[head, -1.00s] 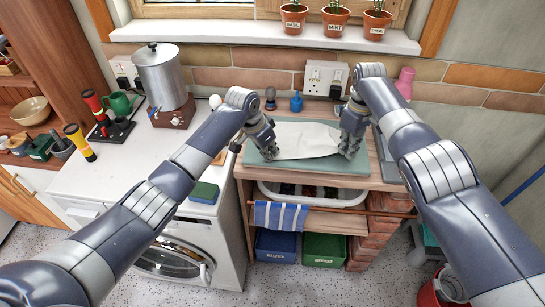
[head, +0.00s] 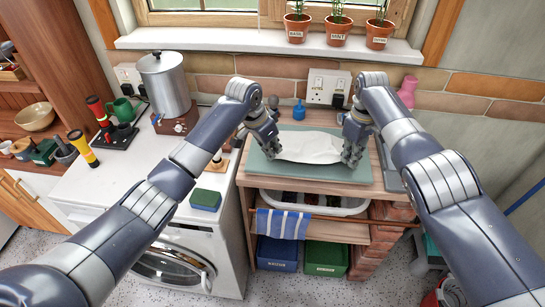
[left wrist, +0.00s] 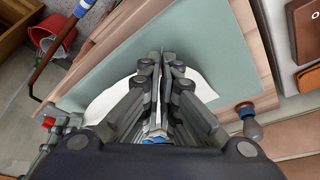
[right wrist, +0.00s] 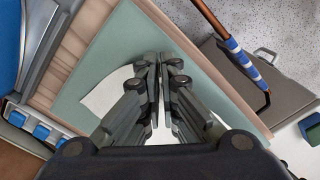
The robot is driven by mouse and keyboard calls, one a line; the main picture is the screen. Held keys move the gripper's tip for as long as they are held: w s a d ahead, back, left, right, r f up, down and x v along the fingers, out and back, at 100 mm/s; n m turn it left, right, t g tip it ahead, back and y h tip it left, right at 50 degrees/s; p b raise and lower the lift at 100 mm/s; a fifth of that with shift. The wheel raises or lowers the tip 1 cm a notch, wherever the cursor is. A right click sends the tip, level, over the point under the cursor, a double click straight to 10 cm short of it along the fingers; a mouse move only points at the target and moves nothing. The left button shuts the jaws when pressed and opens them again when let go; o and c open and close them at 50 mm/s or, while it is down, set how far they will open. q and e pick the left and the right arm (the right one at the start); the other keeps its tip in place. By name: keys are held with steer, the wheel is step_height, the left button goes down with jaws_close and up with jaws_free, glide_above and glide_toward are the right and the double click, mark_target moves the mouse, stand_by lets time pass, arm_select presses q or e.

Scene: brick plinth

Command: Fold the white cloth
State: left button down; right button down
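The white cloth (head: 308,146) lies on a grey-green mat (head: 310,178) on the wooden top, its middle bulging a little between my grippers. My left gripper (head: 274,152) is at the cloth's left end, fingers together on its edge. In the left wrist view the cloth (left wrist: 110,102) shows on both sides of the fingers (left wrist: 166,58). My right gripper (head: 352,158) is at the right end, fingers together. In the right wrist view the cloth (right wrist: 105,95) shows beside the fingers (right wrist: 160,62). The fingers hide the pinched edges.
A brick wall with a socket (head: 327,88) and a small blue bottle (head: 299,110) stand behind the mat. A washing machine with a steel pot (head: 165,82) and a sponge (head: 205,199) is to the left. A striped towel (head: 283,223) hangs on the front rail.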

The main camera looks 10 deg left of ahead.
arm_select(q)
steer(key=shift+r, duration=0.25)
steer(key=shift+s+r, duration=0.1)
steer(key=shift+r, duration=0.05)
arm_select(e)
steer(key=shift+r, duration=0.1)
